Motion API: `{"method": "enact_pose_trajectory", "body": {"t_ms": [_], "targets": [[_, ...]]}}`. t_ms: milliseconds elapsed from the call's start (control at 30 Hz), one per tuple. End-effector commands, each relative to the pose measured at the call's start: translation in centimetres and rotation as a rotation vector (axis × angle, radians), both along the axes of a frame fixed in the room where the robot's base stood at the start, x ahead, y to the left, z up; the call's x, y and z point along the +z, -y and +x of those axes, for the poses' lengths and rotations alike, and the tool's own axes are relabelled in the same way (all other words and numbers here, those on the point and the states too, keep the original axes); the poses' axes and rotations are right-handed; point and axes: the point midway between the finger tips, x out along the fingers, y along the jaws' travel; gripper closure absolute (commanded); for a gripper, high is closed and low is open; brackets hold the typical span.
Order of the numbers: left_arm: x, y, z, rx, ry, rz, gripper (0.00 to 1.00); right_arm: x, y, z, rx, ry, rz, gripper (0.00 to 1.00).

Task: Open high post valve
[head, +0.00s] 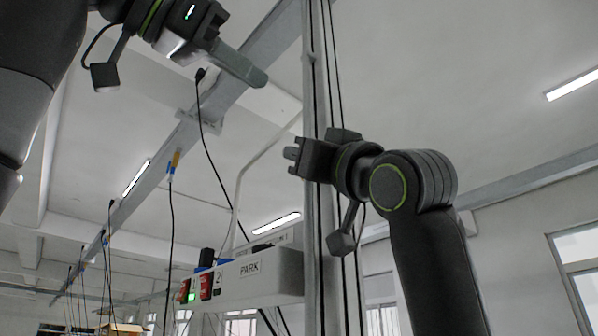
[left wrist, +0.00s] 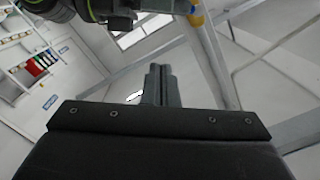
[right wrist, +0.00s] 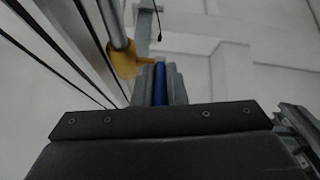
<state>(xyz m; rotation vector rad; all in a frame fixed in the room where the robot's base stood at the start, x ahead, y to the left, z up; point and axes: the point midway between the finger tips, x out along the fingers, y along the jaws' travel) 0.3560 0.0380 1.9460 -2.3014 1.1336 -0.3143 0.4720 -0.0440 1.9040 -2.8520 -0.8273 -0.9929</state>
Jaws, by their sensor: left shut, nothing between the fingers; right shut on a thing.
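The valve shows in the right wrist view as a yellow body (right wrist: 123,60) on a grey pipe, with a blue handle (right wrist: 160,84) beside it. My right gripper (right wrist: 161,86) is shut on the blue handle. In the head view the right gripper (head: 292,156) is at the tall post (head: 312,80), and I cannot make out the valve there. A yellow part, apparently the same valve (left wrist: 197,18), shows at the top of the left wrist view. My left gripper (head: 258,77) is shut and empty, up and left of the post; its closed fingers show in the left wrist view (left wrist: 159,85).
Dark cables run down along the post. A white box marked PARK (head: 262,278) with red switches and a green light stands left of the post, below my right gripper. A cable (head: 171,225) with a yellow-and-blue piece hangs farther left. Space between my grippers looks clear.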

Motion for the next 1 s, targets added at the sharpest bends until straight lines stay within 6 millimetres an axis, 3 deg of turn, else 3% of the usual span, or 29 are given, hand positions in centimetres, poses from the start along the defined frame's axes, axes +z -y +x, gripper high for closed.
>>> {"method": "enact_pose_trajectory", "body": {"t_ms": [167, 700, 1000], "targets": [[0.0, 1.1, -0.6, -0.012, 0.004, 0.018, 1.0, 0.2, 0.1, -0.2, -0.001, 0.007, 0.002, 1.0], [-0.4, 8.5, 5.2, -0.01, 0.004, 0.017, 1.0, 0.2, 0.1, -0.2, -0.001, 0.006, 0.002, 1.0], [-2.3, 7.8, 6.6, -0.009, 0.006, 0.016, 1.0, 0.2, 0.1, -0.2, -0.001, 0.006, 0.002, 1.0]]}}
